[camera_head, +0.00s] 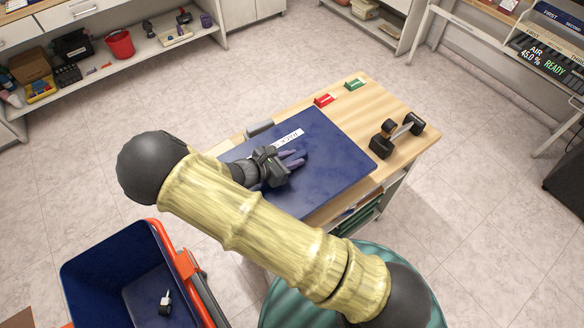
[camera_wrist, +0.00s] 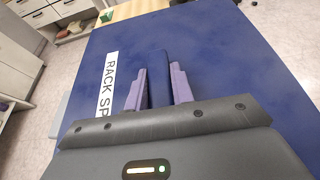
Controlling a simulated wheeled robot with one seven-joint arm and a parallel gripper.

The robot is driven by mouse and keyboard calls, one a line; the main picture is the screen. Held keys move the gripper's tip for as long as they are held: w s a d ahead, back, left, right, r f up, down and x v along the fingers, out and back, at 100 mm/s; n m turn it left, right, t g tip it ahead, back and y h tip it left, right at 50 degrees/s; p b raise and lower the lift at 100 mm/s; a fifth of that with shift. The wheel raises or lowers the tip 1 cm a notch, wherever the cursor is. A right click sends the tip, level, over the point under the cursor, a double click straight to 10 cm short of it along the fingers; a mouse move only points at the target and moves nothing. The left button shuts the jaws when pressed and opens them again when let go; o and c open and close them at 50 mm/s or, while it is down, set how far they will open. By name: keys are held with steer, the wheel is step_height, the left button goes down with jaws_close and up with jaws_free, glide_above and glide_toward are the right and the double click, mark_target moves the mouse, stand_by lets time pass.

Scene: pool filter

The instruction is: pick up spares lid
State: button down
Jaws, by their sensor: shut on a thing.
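The spares lid (camera_head: 335,155) is a flat dark blue panel with a white label; it lies over the wooden table in the head view. It fills much of the wrist view (camera_wrist: 225,60), where its label (camera_wrist: 107,88) reads "RACK SP", the rest being covered. My gripper (camera_head: 291,160) is over the lid's middle. In the wrist view its purple fingers (camera_wrist: 157,85) are on both sides of a raised blue handle (camera_wrist: 158,72) and shut on it. I cannot tell whether the lid rests on the table or is slightly raised.
A blue bin with an orange frame (camera_head: 110,268) stands at lower left, with a small item inside. Open floor lies beyond the table.

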steer(key=shift+r, duration=1.1)
